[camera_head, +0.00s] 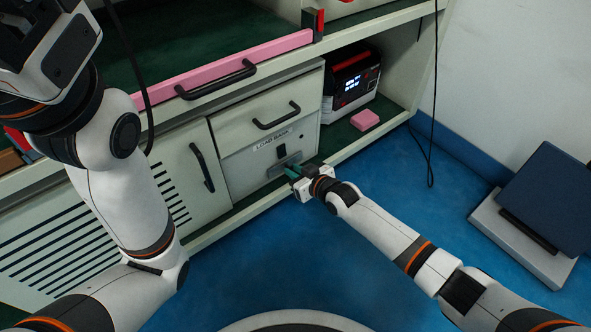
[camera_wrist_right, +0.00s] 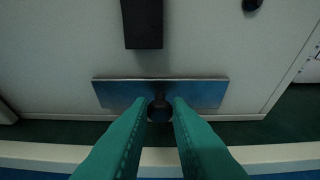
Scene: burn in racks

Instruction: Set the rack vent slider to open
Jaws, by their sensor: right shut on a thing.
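The vent slider is a metal plate (camera_head: 280,168) low on the grey panel labelled LOAD BANK, with a dark knob at its middle in the right wrist view. The plate (camera_wrist_right: 205,92) lies flat and horizontal there, and the knob (camera_wrist_right: 160,111) sits between my green fingertips. My right gripper (camera_head: 291,173) reaches the plate from the lower right and is shut on the knob; it also shows in the right wrist view (camera_wrist_right: 160,103). The fingers partly cover the plate in the head view. Of my left arm, only links show at the left; its fingers are out of sight.
Above the plate are a black switch (camera_head: 281,153) and a drawer with a black handle (camera_head: 276,117). A shelf edge (camera_wrist_right: 60,155) runs just below the plate. A lit device (camera_head: 352,82) and a pink block (camera_head: 365,120) stand right.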

